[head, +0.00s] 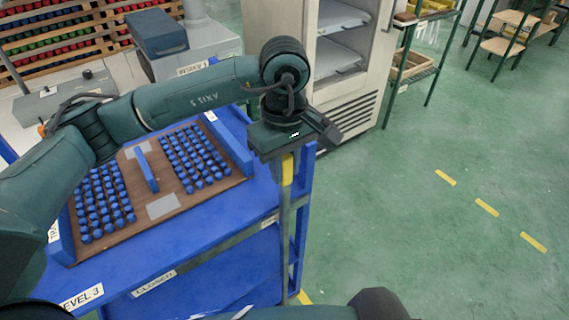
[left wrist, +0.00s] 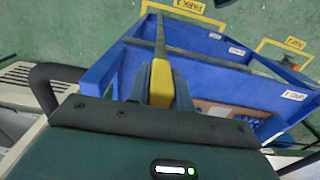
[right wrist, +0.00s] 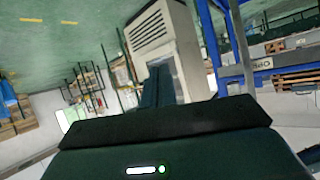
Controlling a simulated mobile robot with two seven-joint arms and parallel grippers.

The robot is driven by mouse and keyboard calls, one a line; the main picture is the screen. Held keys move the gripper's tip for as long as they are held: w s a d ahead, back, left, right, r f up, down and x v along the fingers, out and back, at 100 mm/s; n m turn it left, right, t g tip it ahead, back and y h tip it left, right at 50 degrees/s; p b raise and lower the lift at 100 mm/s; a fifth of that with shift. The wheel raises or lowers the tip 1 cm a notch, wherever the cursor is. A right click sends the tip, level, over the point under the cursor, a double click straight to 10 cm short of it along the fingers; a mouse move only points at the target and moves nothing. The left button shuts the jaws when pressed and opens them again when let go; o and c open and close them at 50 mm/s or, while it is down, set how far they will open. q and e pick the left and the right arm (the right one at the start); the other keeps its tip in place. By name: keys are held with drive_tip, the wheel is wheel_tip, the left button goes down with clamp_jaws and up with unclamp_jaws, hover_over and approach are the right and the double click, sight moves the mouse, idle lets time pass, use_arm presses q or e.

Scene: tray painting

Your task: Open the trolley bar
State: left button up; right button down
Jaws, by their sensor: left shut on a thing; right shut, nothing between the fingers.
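The blue trolley (head: 215,265) stands at the left of the head view. Its trolley bar (head: 285,220) is a grey-green strip by the front right corner, with a yellow grip (head: 287,170) at its top. My left gripper (head: 286,155) points down and is shut on the yellow grip. In the left wrist view the yellow grip (left wrist: 161,84) sits between the fingers, and the bar (left wrist: 160,40) runs on beyond it. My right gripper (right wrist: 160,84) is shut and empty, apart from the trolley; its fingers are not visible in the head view.
A brown board (head: 163,206) with several blue pieces lies on the trolley's top. A "CLOSED" label (head: 154,284) is on its front. A pale cabinet (head: 335,80) stands behind. Green floor (head: 420,230) with yellow dashes is clear at the right.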

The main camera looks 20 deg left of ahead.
use_arm(q)
clamp_jaws()
drive_tip(key=shift+w+d, duration=0.15)
drive_tip(key=shift+w, duration=0.05)
drive_tip(key=w+d+b, duration=0.2)
drive_tip(key=shift+w+f, duration=0.1)
drive_tip(key=shift+w, duration=0.25)
drive_tip(key=shift+r, duration=0.2)
drive_tip(key=shift+o, duration=1.7)
unclamp_jaws()
drive_tip(key=shift+w+d, duration=0.1)
drive_tip(key=o, duration=0.3)
drive_tip(key=shift+w+d, duration=0.1)
drive_tip(key=shift+o, duration=0.3)
use_arm(e)
drive_tip(key=shift+a+f, duration=0.1)
drive_tip(key=shift+f, duration=0.45)
